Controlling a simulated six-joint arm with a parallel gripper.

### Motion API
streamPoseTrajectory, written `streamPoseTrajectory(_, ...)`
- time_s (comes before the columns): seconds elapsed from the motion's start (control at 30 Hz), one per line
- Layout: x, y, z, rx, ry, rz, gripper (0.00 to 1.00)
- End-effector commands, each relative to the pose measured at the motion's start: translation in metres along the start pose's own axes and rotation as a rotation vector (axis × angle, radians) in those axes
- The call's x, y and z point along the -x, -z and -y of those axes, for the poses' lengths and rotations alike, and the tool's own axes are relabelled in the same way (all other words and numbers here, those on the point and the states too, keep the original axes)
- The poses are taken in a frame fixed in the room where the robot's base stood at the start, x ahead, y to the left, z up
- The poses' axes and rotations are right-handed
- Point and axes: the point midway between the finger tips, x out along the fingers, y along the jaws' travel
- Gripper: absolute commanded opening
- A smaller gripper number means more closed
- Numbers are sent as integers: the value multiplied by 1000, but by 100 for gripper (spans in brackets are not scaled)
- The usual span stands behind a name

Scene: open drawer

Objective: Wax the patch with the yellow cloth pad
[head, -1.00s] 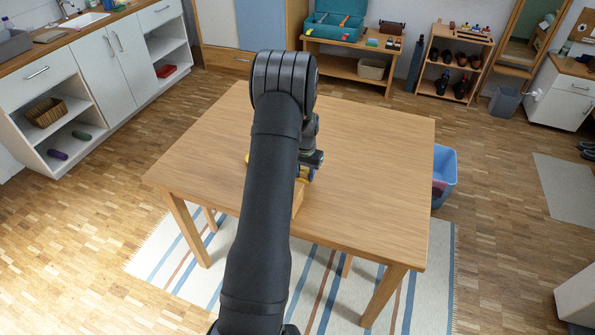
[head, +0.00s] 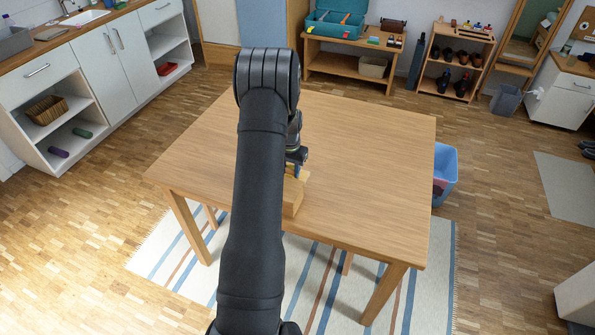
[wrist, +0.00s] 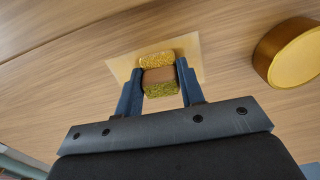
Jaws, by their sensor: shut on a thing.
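My gripper (wrist: 160,80) is shut on the cloth pad (wrist: 160,75), a small block with a brown middle and fuzzy yellow to olive faces, held between its two blue fingers. In the wrist view the pad is over a pale, flat patch (wrist: 190,48) on the wood. I cannot tell whether it touches the patch. In the head view my gripper (head: 297,158) is low over the table, partly behind my arm. The pad and patch cannot be made out there.
A round gold tin (wrist: 290,55) is right of the patch in the wrist view. A light wooden block-like thing (head: 293,195) is close to my gripper on the table (head: 375,170). The table's right side is clear. A blue bin (head: 445,175) stands beyond its right edge.

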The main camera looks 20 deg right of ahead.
Motion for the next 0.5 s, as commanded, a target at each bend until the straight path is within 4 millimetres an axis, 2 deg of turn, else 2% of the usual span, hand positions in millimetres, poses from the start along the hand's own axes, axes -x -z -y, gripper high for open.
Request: streamPoseTrajectory(0.5,0,-3,48,2,1,1,17)
